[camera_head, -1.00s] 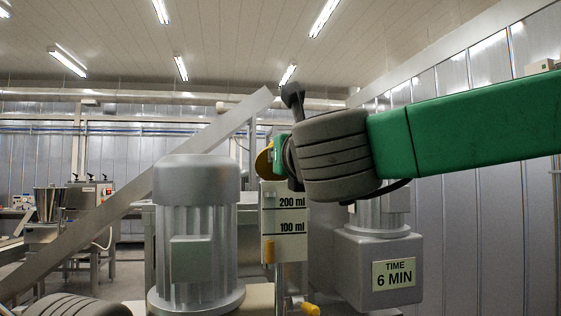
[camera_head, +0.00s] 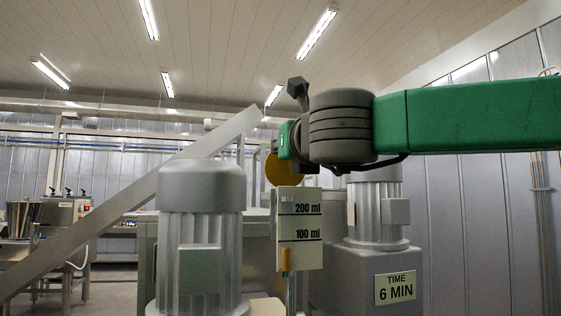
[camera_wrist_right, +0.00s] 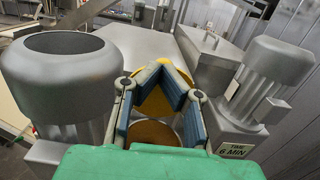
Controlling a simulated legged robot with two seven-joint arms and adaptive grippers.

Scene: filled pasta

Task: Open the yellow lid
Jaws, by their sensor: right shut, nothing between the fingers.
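The yellow lid (camera_head: 280,169) shows as part of a round disc above the white box marked 200 ml and 100 ml (camera_head: 299,228). My right gripper hides some of it. In the right wrist view, yellow surface (camera_wrist_right: 153,104) shows between and beyond the blue-padded fingers, with a round orange-brown area below it in a metal rim. My right gripper (camera_wrist_right: 150,78) is shut and empty, right at the lid; whether it touches the lid cannot be told. In the head view its green part (camera_head: 284,140) is seen side on. My left gripper is out of view.
A grey ribbed motor (camera_head: 199,235) stands left of the box. Another motor (camera_head: 376,213) stands right, above a housing with a "TIME 6 MIN" label (camera_head: 395,288). A slanted metal beam (camera_head: 130,195) crosses the left side. A lidded metal box (camera_wrist_right: 209,50) lies beyond the gripper.

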